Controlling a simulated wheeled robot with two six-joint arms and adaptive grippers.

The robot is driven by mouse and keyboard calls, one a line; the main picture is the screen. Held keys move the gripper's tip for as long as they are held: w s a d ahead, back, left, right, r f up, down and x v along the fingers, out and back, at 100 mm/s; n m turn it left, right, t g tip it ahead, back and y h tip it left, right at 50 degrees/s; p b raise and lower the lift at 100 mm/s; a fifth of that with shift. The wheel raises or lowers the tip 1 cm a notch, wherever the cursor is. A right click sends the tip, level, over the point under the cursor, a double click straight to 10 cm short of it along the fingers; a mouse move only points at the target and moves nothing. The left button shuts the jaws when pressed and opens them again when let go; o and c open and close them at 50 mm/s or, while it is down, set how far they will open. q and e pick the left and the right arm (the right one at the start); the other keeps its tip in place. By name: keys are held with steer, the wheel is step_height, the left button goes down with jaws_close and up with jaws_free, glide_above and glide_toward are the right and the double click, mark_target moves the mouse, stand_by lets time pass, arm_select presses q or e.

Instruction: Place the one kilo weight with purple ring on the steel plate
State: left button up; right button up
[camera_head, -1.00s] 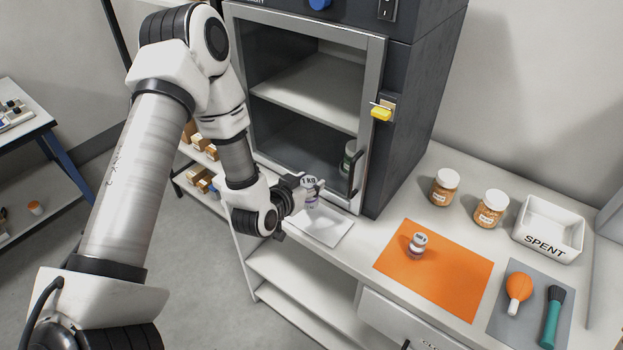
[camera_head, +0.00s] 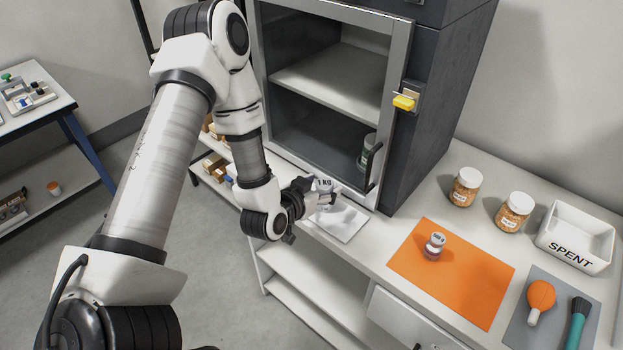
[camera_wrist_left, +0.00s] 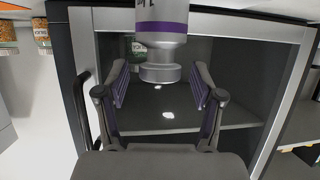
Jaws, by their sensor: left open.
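My right gripper is not in view.
The glass-fronted cabinet (camera_head: 395,100) stands right behind the weight. To the right are an orange mat (camera_head: 480,285) with a smaller weight (camera_head: 435,246), two jars (camera_head: 466,187) (camera_head: 514,212), a SPENT tray (camera_head: 575,262), an orange blower (camera_head: 540,295) and a brush (camera_head: 577,320).

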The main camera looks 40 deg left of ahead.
arm_select(q)
steer(key=v, duration=0.4)
steer(key=shift+s, duration=0.1)
steer(key=p+v, duration=0.7)
steer(key=p, duration=0.2)
steer(key=s+d+f+g, duration=0.4)
steer(key=s+f+g, duration=0.3)
steer(key=s, duration=0.2)
steer(key=s+d+f+g, duration=0.4)
steer(key=s+f+g, duration=0.3)
steer(key=s+f, duration=0.1)
step_height(320, 180, down, 7)
steer(key=b, duration=0.6)
steer(key=shift+r+b, duration=0.2)
steer(key=shift+b, duration=0.2)
